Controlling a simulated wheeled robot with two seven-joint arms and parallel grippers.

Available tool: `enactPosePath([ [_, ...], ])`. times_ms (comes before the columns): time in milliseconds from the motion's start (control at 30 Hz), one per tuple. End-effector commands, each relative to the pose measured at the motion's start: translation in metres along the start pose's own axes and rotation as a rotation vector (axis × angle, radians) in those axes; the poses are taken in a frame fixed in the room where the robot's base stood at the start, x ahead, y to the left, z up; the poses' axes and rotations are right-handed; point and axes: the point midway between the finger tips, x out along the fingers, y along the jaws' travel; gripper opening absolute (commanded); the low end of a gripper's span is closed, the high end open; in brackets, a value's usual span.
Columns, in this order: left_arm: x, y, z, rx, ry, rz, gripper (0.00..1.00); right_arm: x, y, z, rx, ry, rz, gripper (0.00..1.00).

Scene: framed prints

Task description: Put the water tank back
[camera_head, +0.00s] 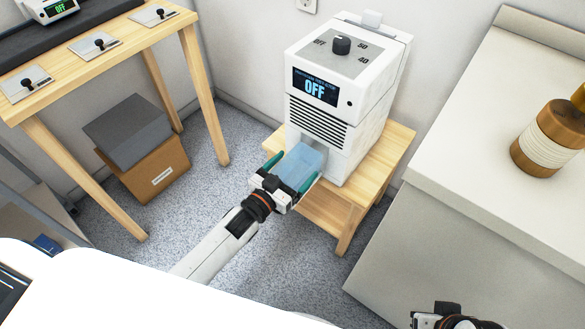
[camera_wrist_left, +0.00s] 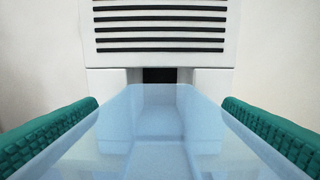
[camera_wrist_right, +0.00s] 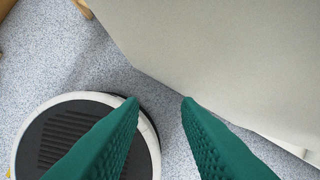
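The water tank (camera_head: 300,168) is a clear light-blue box at the front of the white dehumidifier (camera_head: 318,115), in line with the dark opening low in its face. In the left wrist view the tank (camera_wrist_left: 155,130) points at that opening (camera_wrist_left: 159,76); whether its far end is inside is hard to tell. My left gripper (camera_head: 287,175) has its green fingers on either side of the tank, seemingly closed on its sides. My right gripper (camera_wrist_right: 162,100) is open and empty over the floor; in the head view only part of its wrist shows at the bottom right.
The dehumidifier stands on a low wooden stool (camera_head: 386,150). A white counter (camera_head: 480,120) with a brown jar (camera_head: 548,140) is at the right. A wooden table (camera_head: 120,48) and a cardboard box (camera_head: 150,172) are at the left. A round black-and-white object (camera_wrist_right: 75,135) lies below my right gripper.

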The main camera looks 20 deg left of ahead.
Motion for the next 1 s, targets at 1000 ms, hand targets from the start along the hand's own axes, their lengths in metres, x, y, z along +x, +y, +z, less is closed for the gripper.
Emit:
enactPosePath([
  [1000,-0.120,0.000,0.003,0.001,0.000,0.000,0.90,0.062,0.003,-0.003,-0.003,0.031,0.006,0.30],
])
